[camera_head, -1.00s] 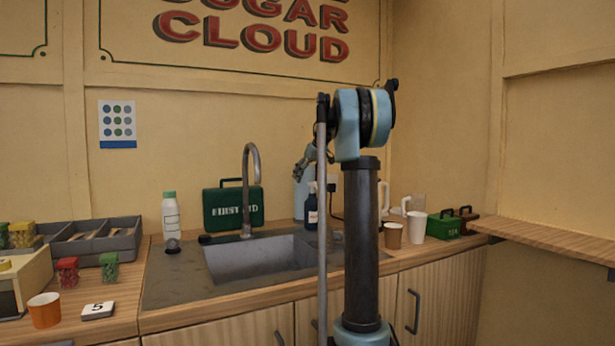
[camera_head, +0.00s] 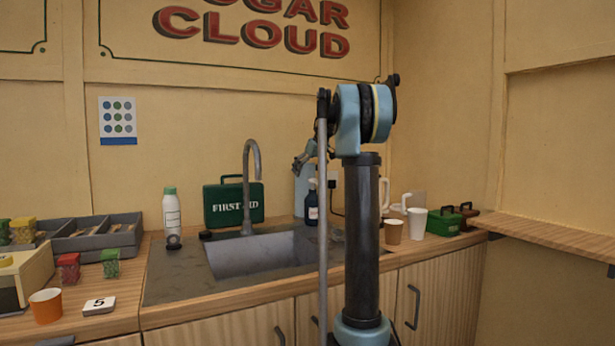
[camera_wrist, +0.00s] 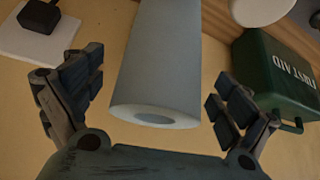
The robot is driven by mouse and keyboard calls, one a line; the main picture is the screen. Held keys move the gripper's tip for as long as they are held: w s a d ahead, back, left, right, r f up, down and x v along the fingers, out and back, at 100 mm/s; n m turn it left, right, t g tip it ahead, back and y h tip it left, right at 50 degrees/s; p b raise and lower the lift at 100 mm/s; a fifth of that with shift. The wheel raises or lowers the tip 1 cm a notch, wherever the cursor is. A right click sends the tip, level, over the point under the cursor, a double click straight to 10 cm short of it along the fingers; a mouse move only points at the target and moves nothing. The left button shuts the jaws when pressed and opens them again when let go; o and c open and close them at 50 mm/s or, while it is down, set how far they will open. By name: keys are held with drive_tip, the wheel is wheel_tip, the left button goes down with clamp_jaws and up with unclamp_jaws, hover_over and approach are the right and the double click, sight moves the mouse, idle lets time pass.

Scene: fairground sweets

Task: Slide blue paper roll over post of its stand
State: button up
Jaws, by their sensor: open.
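The blue paper roll (camera_wrist: 160,70) fills the middle of the wrist view, with the hole in its end facing the camera. My gripper (camera_wrist: 155,85) is open, one finger on each side of the roll, with visible gaps between fingers and roll. In the head view the pale blue roll (camera_head: 301,190) stands upright at the back of the counter, partly hidden by a dark spray bottle and my arm. My gripper (camera_head: 302,160) is near its top. I cannot make out the stand or its post. A round white thing (camera_wrist: 260,8) is cut off at the wrist view's top edge.
A green first aid case (camera_head: 234,204) stands left of the roll, behind the sink (camera_head: 255,254) and its tall tap (camera_head: 247,190). The spray bottle (camera_head: 312,208) is close in front of the roll. Cups (camera_head: 393,231) and a green box (camera_head: 443,223) stand to the right.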

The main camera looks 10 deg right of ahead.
drive_tip(key=v, duration=1.1)
drive_tip(key=shift+d+r, duration=0.1)
